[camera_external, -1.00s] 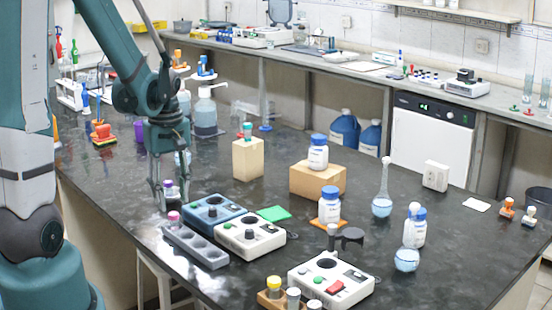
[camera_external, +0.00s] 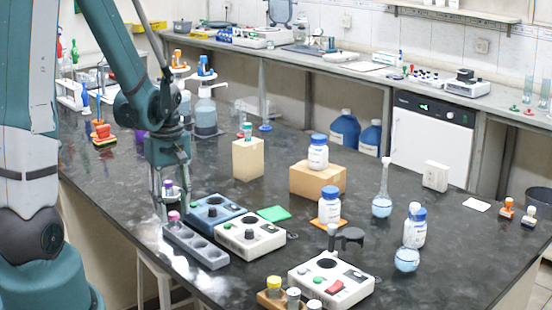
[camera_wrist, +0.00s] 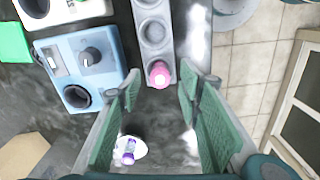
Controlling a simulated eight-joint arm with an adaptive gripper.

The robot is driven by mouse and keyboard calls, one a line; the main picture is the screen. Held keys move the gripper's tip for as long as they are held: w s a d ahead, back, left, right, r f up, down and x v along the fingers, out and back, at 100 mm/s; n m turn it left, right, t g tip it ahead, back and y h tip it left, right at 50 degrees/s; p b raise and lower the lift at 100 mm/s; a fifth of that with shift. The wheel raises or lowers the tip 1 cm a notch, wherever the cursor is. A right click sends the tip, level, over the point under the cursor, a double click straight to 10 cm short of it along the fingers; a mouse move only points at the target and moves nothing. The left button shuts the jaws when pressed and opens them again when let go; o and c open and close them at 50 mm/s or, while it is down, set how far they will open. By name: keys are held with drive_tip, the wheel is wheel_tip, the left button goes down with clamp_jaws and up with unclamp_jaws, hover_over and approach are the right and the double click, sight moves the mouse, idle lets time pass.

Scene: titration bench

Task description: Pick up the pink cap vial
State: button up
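Whether a finger touches the vial cannot be told. The vial's body is mostly hidden in the rack.
A purple-capped vial (camera_wrist: 128,150) stands on a white round base behind the fingers. A blue device (camera_wrist: 84,64) sits beside the rack, with a white device (camera_external: 250,237) next to it. Empty rack holes lie beyond the pink cap.

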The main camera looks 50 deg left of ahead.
sight(174, 224)
drive_tip(key=shift+f, duration=1.35)
drive_tip(key=shift+c, duration=0.5)
drive_tip(key=c, duration=0.8)
